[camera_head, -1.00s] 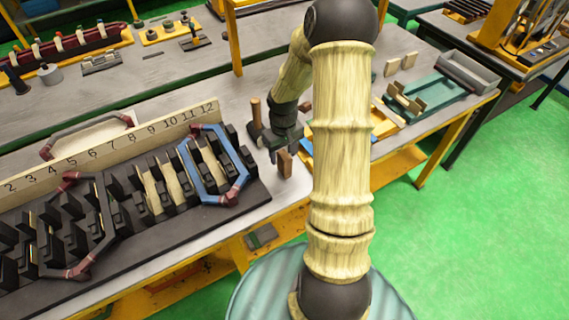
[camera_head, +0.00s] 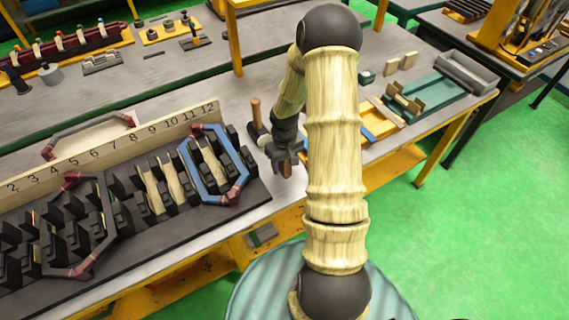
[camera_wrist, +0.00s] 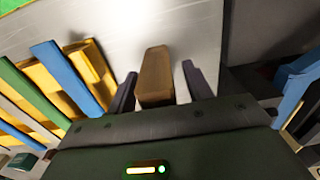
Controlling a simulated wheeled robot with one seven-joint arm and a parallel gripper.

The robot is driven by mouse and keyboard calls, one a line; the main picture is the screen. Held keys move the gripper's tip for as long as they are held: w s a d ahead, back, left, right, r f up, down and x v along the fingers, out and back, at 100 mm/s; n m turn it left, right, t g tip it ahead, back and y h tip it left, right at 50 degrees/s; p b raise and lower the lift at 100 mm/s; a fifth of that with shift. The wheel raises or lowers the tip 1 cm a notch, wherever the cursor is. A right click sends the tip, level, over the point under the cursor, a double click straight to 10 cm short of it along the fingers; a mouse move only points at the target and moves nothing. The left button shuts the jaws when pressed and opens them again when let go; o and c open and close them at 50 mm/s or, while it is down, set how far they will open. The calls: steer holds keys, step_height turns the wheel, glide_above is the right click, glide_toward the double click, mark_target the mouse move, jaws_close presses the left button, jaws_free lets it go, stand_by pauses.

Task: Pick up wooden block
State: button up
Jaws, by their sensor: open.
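The wooden block (camera_head: 286,169) is a small brown upright piece near the front edge of the bench, right of the dark slotted stator. In the head view my gripper (camera_head: 284,156) is down at the block and partly hides it. In the wrist view the block (camera_wrist: 154,74) stands between the two dark fingers of my gripper (camera_wrist: 160,72). The jaws are open, with a visible gap on the right side; the left finger is closer to the block. Whether either finger touches it I cannot tell.
The stator (camera_head: 150,235) with a blue hexagonal coil (camera_head: 188,160) lies to the left. A yellow tray with blue and green strips (camera_wrist: 55,80) is close by in the wrist view.

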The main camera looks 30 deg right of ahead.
jaws_close()
step_height(320, 180, up, 10)
steer(key=shift+b, duration=0.4)
stand_by(0.7)
